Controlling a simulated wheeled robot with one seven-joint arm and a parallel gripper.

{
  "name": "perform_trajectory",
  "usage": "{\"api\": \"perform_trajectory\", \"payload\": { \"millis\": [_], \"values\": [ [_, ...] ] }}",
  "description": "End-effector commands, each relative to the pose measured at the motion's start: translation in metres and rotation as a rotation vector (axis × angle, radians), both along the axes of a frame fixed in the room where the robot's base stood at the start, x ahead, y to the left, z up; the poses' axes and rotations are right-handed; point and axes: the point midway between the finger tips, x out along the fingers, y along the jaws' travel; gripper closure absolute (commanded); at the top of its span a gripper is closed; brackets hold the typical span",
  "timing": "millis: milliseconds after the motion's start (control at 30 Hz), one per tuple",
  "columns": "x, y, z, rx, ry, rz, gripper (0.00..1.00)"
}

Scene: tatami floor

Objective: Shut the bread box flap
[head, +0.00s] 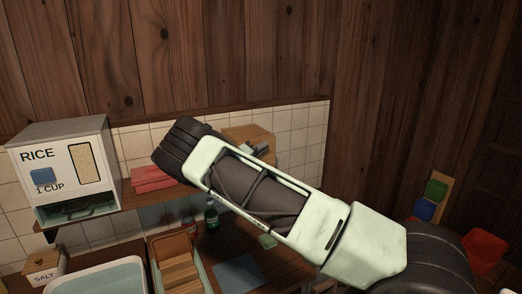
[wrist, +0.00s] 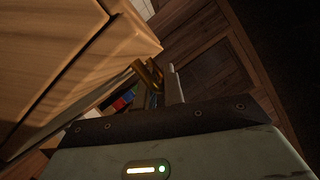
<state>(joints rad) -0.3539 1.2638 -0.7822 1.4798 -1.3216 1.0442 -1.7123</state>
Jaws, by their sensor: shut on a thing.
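The bread box (head: 250,134) is a pale wooden box at the back of the wall shelf, partly hidden behind my arm in the head view. In the wrist view the bread box (wrist: 60,60) fills the upper left, close beside my fingers. My gripper (head: 257,150) is at the box's front. In the wrist view my gripper (wrist: 162,84) is shut on a narrow brass-coloured piece (wrist: 152,73) at the box's edge, which looks like the flap's handle. How far the flap stands open cannot be told.
A rice dispenser (head: 62,168) and folded red cloths (head: 152,180) are on the shelf, left of my arm. Below are a green bottle (head: 211,214), a wooden box (head: 178,262), a pale basin (head: 100,276) and a salt box (head: 43,268). Colored bins (head: 430,200) stand at right.

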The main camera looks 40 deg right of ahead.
Motion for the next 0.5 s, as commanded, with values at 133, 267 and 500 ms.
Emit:
{"api": "perform_trajectory", "payload": {
  "millis": [133, 267, 500],
  "values": [
    [0.0004, -0.0033, 0.0063, -0.011, -0.004, -0.002, 0.76],
    [0.0001, -0.0030, 0.0047, -0.007, -0.003, -0.002, 0.69],
    [0.0001, -0.0018, 0.0024, -0.004, -0.002, -0.001, 0.69]
  ]
}}
